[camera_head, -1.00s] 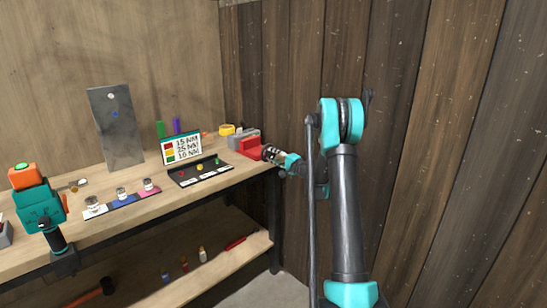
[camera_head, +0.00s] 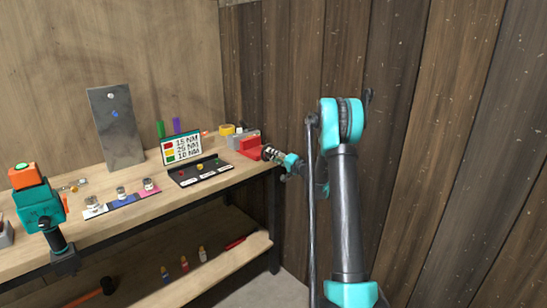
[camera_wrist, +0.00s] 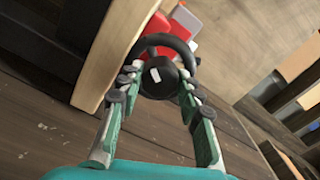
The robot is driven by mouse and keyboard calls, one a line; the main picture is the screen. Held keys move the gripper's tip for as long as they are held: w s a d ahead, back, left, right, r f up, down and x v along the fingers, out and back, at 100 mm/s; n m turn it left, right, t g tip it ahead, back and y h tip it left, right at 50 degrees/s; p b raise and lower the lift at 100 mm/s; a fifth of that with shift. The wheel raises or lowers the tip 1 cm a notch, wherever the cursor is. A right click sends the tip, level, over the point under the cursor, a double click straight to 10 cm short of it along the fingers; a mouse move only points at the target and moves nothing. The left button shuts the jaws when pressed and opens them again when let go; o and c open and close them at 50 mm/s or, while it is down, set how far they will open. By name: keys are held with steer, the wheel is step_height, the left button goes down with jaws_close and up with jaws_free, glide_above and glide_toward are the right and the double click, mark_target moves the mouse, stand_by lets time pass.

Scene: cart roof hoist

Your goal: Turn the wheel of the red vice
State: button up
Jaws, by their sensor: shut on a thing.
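The red vice (camera_head: 251,148) stands at the right end of the workbench, near the wooden wall. In the wrist view its red body (camera_wrist: 180,25) shows behind a dark round wheel (camera_wrist: 160,76) with a pale mark on its hub. My gripper (camera_head: 277,157) reaches the vice from the right in the head view. In the wrist view my gripper (camera_wrist: 158,85) has its two green fingers on either side of the wheel's hub, shut on the wheel. In the head view the wheel is mostly hidden by my gripper.
The workbench (camera_head: 140,205) carries a label board (camera_head: 181,149), a dark tray (camera_head: 200,171), a grey metal plate (camera_head: 115,128) and a teal drill-like tool (camera_head: 40,207). A yellow ring (camera_head: 227,129) lies behind the vice. The wooden wall (camera_head: 440,150) is close on the right.

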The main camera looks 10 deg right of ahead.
steer(key=o, duration=1.2)
steer(key=shift+c, duration=0.2)
steer(key=shift+s+d, duration=0.1)
steer(key=v, duration=1.1)
steer(key=shift+s+d, duration=0.2)
steer(key=shift+s, duration=0.15)
